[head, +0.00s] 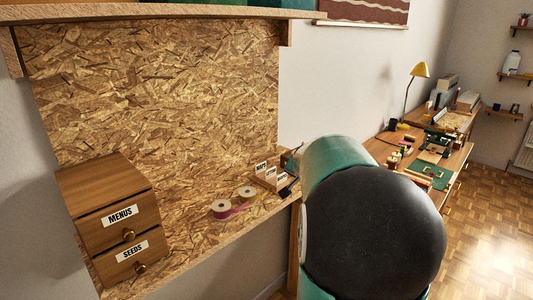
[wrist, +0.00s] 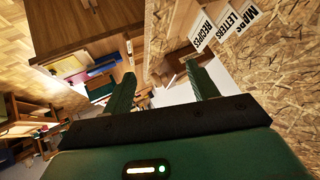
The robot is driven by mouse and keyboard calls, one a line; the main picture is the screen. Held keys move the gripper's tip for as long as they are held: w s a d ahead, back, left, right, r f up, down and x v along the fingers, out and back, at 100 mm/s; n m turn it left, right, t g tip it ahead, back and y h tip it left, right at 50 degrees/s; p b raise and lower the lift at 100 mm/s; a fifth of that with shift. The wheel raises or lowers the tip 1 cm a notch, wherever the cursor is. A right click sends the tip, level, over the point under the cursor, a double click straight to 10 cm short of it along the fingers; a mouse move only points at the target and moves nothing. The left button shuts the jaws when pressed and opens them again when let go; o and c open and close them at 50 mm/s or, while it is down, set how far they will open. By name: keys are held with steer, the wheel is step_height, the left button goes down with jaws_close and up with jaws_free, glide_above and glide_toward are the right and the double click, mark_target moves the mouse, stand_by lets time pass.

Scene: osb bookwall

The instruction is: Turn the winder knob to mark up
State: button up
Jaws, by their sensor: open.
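I cannot make out the winder knob or its mark in either view. My gripper (wrist: 160,69) shows in the wrist view with its two green fingers apart and nothing held between them. A tan wooden part and a pale patch show beyond the fingers, too unclear to name. In the head view my arm's green and black links cover the right end of the OSB shelf and hide my gripper. A small dark object (head: 289,188) sits at that end, partly beside my arm; I cannot tell what it is.
A wooden card holder (head: 268,184) has labelled dividers, also seen in the wrist view (wrist: 221,26). Two tape rolls (head: 222,208) lie left of it. A drawer box (head: 110,215) marked MENUS and SEEDS stands at the left. A cluttered desk (head: 425,160) stands beyond my arm.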

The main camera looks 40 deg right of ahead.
steer(key=w+a+r+n+t, duration=0.5)
steer(key=a+r+n, duration=0.4)
steer(key=a+n, duration=0.1)
steer(key=shift+r+n+h, duration=0.4)
steer(key=shift+w+a, duration=0.1)
